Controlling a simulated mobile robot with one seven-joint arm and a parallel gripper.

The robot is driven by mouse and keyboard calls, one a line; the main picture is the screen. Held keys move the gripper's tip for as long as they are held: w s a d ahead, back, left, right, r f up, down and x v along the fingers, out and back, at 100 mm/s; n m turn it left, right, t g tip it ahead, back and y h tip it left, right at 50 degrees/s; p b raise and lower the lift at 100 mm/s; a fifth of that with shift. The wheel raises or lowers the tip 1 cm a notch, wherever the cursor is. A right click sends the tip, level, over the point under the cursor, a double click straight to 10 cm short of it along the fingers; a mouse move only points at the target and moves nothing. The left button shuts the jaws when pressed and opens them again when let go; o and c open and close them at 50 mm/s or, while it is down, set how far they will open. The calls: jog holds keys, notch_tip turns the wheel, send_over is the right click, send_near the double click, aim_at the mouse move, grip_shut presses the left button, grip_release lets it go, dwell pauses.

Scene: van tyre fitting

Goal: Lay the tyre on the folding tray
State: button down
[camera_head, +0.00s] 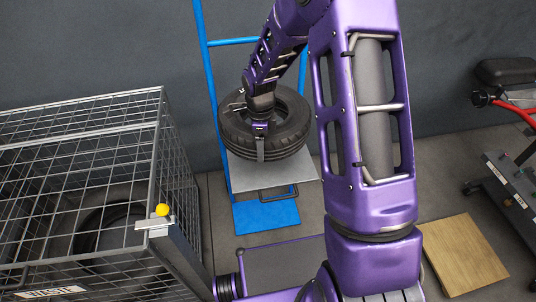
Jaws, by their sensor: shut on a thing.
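The black tyre (285,129) is held roughly flat, with a slight tilt, in the middle of the picture. My gripper (260,148) is shut on the tyre's near left wall, with a finger showing down its outer side. The grey folding tray (245,176) on a blue upright frame shows under and in front of the tyre. I cannot tell whether the tyre touches the tray or hangs just above it. The far part of the tray is hidden by the tyre, and my arm hides part of the right side.
A wire cage (80,150) with tyres inside stands at the left, with a yellow knob (162,210) on its corner. A blue base plate (266,215) lies below the tray. A wooden board (463,254) and a wheeled machine (515,180) are at the right. A grey wall is behind.

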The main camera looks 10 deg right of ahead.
jog(key=shift+w+a+f+m, duration=0.2)
jog(key=shift+f+m, duration=0.3)
jog(key=shift+m, duration=0.2)
jog(key=b, duration=0.2)
send_over(261, 179)
notch_tip(261, 179, down, 10)
jog(key=shift+w+r, duration=0.1)
jog(key=shift+w, duration=0.05)
jog(key=shift+f, duration=0.2)
grip_release()
notch_tip(261, 179, up, 12)
jog(key=shift+r+p, duration=0.1)
jog(key=shift+p, duration=0.95)
